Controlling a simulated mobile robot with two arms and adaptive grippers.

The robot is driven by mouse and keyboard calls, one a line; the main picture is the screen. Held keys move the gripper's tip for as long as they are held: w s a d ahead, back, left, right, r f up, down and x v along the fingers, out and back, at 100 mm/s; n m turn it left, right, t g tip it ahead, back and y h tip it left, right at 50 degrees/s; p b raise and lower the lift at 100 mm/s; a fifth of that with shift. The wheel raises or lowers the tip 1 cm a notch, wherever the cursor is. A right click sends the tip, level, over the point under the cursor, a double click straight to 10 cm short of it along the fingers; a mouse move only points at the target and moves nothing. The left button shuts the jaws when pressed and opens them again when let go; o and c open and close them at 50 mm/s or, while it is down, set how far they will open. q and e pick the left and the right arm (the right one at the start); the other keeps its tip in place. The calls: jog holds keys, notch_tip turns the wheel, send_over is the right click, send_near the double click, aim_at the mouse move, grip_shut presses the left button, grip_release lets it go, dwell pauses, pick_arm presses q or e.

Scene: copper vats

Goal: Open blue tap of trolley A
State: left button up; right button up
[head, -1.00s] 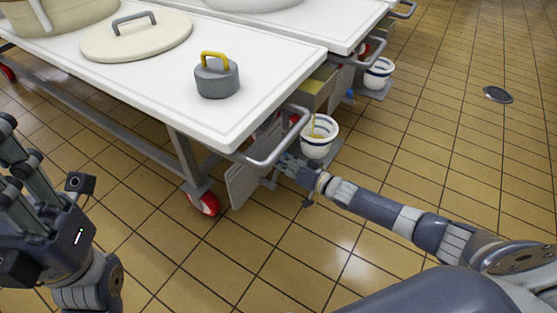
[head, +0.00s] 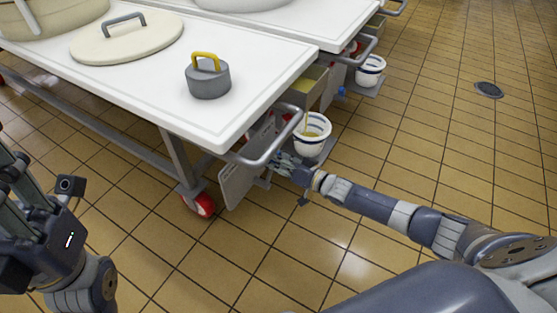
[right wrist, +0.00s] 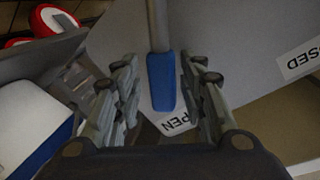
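The blue tap handle (right wrist: 161,82) shows in the right wrist view, on a grey stem in front of a grey plate. It lies between the spread fingers of my right gripper (right wrist: 163,95), with a gap on each side. A label partly reading "PEN" (right wrist: 175,122) is by the handle's end; one reading "SED" (right wrist: 302,58) is farther right. In the head view my right gripper (head: 284,163) reaches under the near trolley's (head: 140,85) right end, and the tap is hidden there. My left gripper (head: 14,185) is open and empty at the left edge, partly cut off.
A white bucket with blue bands (head: 312,146) stands beside my right gripper, a thin yellowish stream above it. A grey push handle (head: 270,152) juts above my right gripper. A red wheel (head: 203,204) is nearby. Open tiled floor lies to the right.

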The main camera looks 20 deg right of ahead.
jog(key=v, duration=1.2)
dwell(1.3)
